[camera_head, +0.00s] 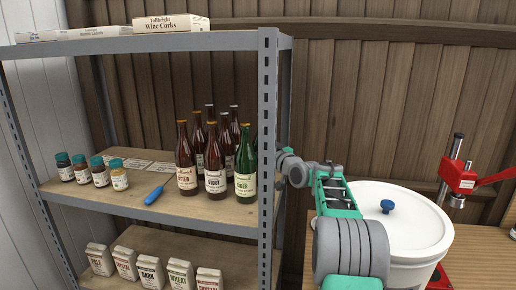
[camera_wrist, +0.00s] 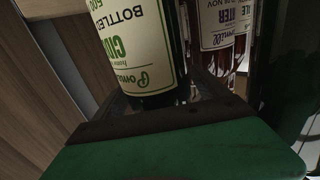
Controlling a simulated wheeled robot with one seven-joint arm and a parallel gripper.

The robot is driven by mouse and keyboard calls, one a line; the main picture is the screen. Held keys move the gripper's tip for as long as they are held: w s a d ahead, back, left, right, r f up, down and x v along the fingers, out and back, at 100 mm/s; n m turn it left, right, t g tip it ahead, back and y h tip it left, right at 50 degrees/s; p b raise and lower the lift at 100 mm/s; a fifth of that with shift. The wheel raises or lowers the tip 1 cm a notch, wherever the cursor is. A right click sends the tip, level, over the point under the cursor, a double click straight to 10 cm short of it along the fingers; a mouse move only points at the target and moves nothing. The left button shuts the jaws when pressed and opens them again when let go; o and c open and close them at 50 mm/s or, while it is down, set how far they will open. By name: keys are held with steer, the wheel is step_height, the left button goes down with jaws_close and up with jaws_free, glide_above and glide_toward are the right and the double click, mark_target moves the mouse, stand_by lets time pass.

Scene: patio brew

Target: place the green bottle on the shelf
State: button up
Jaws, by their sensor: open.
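The green bottle (camera_head: 245,168) with a cream cider label stands upright on the middle shelf (camera_head: 140,205), at its front right beside the grey post. In the wrist view the bottle (camera_wrist: 138,45) appears upside down and close, in front of my gripper (camera_wrist: 162,108). My gripper is open around or just short of the bottle's lower part; I cannot tell whether a finger touches it. In the head view my arm reaches in from the right, and the post hides the fingers.
Several brown bottles (camera_head: 215,172) stand close left of the green bottle. The shelf post (camera_head: 267,150) is close to my wrist. A white lidded bucket (camera_head: 405,222) stands at right.

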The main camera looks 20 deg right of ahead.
steer(key=shift+r, duration=0.1)
steer(key=s+d+b, duration=0.2)
steer(key=s, duration=0.9)
steer(key=shift+s+d+r, duration=0.15)
steer(key=shift+s+r, duration=0.25)
steer(key=shift+r, duration=0.05)
